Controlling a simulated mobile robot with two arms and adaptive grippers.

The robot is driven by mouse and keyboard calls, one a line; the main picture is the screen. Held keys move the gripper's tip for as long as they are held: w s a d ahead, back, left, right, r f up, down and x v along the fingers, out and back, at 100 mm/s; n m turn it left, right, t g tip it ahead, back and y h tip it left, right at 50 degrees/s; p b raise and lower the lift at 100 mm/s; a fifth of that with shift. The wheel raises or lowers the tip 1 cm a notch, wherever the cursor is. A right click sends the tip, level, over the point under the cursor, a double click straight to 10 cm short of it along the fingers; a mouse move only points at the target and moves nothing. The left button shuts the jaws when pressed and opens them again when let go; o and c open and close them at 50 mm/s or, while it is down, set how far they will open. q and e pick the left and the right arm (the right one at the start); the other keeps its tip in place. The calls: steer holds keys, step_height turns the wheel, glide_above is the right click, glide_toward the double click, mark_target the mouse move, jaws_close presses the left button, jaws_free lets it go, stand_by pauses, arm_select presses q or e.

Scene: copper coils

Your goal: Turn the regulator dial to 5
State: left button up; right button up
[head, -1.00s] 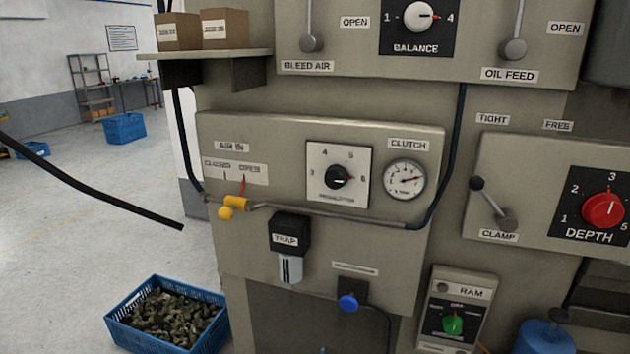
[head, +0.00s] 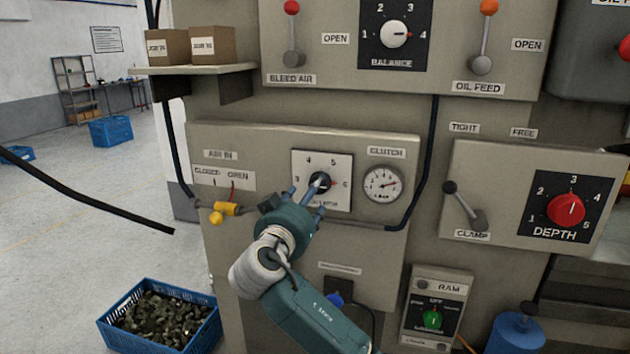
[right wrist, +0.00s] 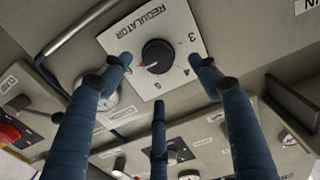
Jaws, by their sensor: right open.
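The regulator dial (head: 320,184) is a black knob on a white square plate (head: 340,161) marked 3 to 6. Its red mark points towards the 6. My right gripper (head: 309,195) is in front of the plate, its fingers covering part of the dial and lettering. In the right wrist view the black dial (right wrist: 158,56) shows between the spread blue fingers of my right gripper (right wrist: 160,74). They are open and empty; I see no finger touching the knob. The red mark is on the knob's left there. My left gripper is not in view.
A round gauge (head: 384,183) sits right of the plate. A yellow valve (head: 224,211) and pipe lie left and below. The clamp lever (head: 465,205) and red depth knob (head: 566,209) are further right. A blue crate (head: 203,331) stands on the floor.

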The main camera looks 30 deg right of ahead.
steer(key=shift+p+x, duration=1)
steer(key=shift+x, duration=1.95)
steer(key=shift+r, duration=0.15)
steer(key=c, duration=1.1)
